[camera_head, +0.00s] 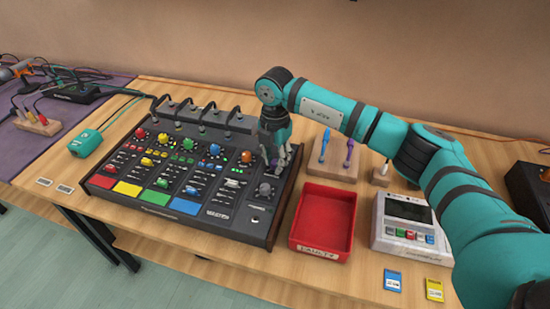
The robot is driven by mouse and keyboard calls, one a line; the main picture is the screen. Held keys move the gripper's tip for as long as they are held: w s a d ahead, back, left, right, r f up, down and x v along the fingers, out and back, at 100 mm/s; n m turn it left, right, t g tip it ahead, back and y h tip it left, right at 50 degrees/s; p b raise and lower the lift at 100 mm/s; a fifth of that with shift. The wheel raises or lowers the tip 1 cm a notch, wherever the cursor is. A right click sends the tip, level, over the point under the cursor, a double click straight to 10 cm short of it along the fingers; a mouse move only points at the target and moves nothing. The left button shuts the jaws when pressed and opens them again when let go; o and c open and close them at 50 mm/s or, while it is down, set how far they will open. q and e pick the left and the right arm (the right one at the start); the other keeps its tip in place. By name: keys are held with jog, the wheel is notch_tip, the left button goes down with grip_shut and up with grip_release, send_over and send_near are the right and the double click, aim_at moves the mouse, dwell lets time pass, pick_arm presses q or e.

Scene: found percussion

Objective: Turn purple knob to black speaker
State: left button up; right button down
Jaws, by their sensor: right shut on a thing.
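The black mixing console (235,222) with wooden sides stands on the table, with a row of coloured knobs along its upper part. My right gripper (274,160) points down at the console's upper right corner and is shut on a knob at the end of that row. The fingers hide most of this knob; I see no purple on it, but its place fits the purple knob. A grey knob (265,189) sits just below the fingers. I cannot make out a marked black speaker setting. My left gripper is not in view.
A red tray (298,238) and a white device with a screen (408,213) stand right of the console. A wooden block (320,172) holds blue and purple tools behind the tray. A teal box (85,143) lies to the left.

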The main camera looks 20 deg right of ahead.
aim_at(275, 162)
jog(key=shift+w+r+m, duration=0.1)
jog(key=shift+m, duration=0.5)
jog(key=c, duration=1.1)
grip_release()
notch_tip(275, 162, up, 12)
